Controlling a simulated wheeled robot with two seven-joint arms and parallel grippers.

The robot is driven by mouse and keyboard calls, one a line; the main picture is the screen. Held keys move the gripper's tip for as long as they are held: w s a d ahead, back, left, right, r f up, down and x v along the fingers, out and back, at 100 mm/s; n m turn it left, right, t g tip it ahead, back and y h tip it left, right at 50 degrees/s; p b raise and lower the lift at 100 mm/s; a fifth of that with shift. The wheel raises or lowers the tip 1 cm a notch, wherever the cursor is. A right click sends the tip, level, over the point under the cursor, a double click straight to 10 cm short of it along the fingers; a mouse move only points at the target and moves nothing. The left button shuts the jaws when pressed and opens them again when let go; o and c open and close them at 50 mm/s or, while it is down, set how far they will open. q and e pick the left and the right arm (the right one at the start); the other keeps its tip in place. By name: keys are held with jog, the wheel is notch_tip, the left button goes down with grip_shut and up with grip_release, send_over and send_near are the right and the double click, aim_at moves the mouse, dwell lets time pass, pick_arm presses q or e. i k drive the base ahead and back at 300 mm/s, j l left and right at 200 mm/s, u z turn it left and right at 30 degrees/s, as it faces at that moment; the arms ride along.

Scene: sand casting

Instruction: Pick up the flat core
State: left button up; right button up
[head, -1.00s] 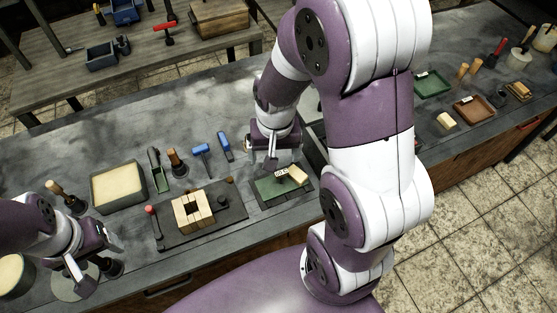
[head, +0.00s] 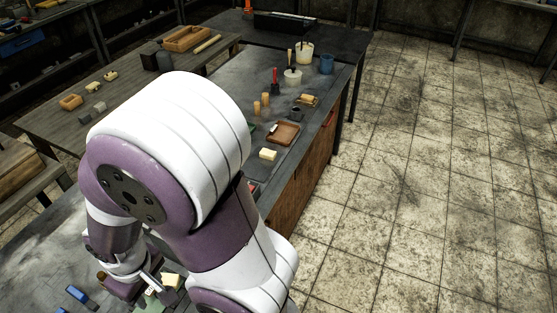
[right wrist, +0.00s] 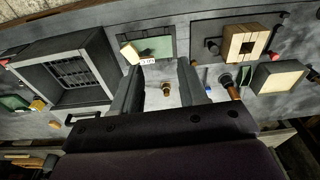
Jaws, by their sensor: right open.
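A small pale block (head: 172,280) sits at a green tray near my right gripper in the head view; I cannot tell for sure whether it is the flat core. In the right wrist view the block (right wrist: 130,53) lies tilted at the left edge of the green tray (right wrist: 160,45), beside a white label. Another pale block (head: 268,154) lies on the bench in front of a brown tray. My right gripper (head: 160,287) is open, partly hidden by my arm. In the wrist view its fingers (right wrist: 161,85) are apart, short of the tray, with nothing held.
A dark box with a grate (right wrist: 68,72) stands left of the green tray. A wooden block mould (right wrist: 247,42) and a sand-filled box (right wrist: 279,76) are to the right. The brown tray (head: 283,133), pots and tools occupy the far bench. The tiled floor at right is clear.

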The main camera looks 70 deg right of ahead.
aim_at(266, 154)
jog(key=z, duration=2.25)
jog(key=i+l+u, duration=0.1)
jog(key=u, duration=0.25)
jog(key=i+l+u, duration=0.15)
jog(key=u, duration=0.15)
jog(key=i+l, duration=0.2)
jog(key=l, duration=0.15)
jog(key=i+l+u, duration=0.15)
jog(key=l, duration=0.25)
jog(key=i+l, duration=0.25)
jog(key=i+l+u, duration=0.1)
jog(key=l, duration=0.4)
jog(key=i+l, duration=0.25)
jog(key=l, duration=0.15)
jog(key=i+l+u, duration=0.15)
jog(key=l, duration=0.25)
jog(key=i+l, duration=0.15)
jog(key=l, duration=0.25)
jog(key=i+l+u, duration=0.1)
jog(key=l, duration=0.35)
jog(key=i, duration=0.05)
